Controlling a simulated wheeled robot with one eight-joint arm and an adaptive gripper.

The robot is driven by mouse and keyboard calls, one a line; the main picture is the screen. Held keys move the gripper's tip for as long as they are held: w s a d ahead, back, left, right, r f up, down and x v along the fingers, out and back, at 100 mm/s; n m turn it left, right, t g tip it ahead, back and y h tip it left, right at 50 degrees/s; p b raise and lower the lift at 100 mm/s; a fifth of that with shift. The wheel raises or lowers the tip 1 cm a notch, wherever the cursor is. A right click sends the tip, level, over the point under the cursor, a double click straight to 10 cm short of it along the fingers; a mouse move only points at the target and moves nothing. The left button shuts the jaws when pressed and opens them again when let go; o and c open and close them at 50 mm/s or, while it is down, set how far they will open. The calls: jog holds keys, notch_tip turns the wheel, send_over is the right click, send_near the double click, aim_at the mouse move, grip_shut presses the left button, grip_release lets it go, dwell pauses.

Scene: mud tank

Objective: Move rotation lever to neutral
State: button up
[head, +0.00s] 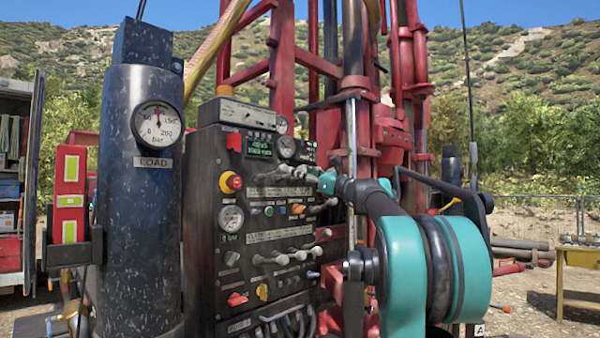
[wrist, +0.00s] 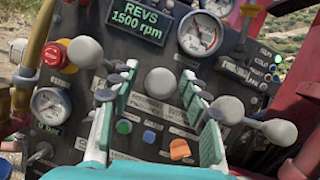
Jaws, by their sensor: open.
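The black control panel (head: 255,230) carries rows of levers with pale grey knobs. In the wrist view, a round grey knob (wrist: 160,81) shows between the two green-padded fingers of my gripper (wrist: 158,72). The fingers are open, with visible space on both sides of this knob. Whether it lies fully between the pads in depth is unclear. Other grey knobs stand left (wrist: 85,52) and right (wrist: 228,110) of the fingers. The labels are too blurred to tell which is the rotation lever. In the head view, my gripper (head: 316,178) is at the upper lever row, partly hidden by my wrist.
A red emergency button (wrist: 54,55) and a pressure gauge (wrist: 50,106) lie left of the fingers. An orange knob (wrist: 180,149) sits below between them. The red drill mast (head: 395,120) rises behind the panel. A black cylinder (head: 140,230) stands left.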

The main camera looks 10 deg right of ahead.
jog(key=v, duration=1.1)
jog(key=shift+s+d, duration=0.1)
jog(key=s+a+f+n+g+h, duration=0.2)
jog(key=s+a+f+n+g, duration=0.15)
jog(key=f, duration=0.85)
jog(key=s+a+f+n+g+h, duration=0.15)
jog(key=a+f+n, duration=0.3)
jog(key=f, duration=0.75)
jog(key=s+a+f+n+g+h, duration=0.1)
jog(key=s+a+f+n+g, duration=0.3)
jog(key=f, duration=0.7)
jog(key=s+f+n+g+h, duration=0.1)
jog(key=s+f+n+h, duration=0.25)
jog(key=s+f, duration=0.45)
jog(key=s+f+n+g+h, duration=0.1)
jog(key=s+f+n+h, duration=0.2)
jog(key=f, duration=1)
jog(key=s+d+f+n+h, duration=0.3)
jog(key=s+d+f+n, duration=0.2)
jog(key=s+f, duration=0.5)
jog(key=shift+d+n+g+h, duration=0.4)
jog(key=shift+n, duration=0.45)
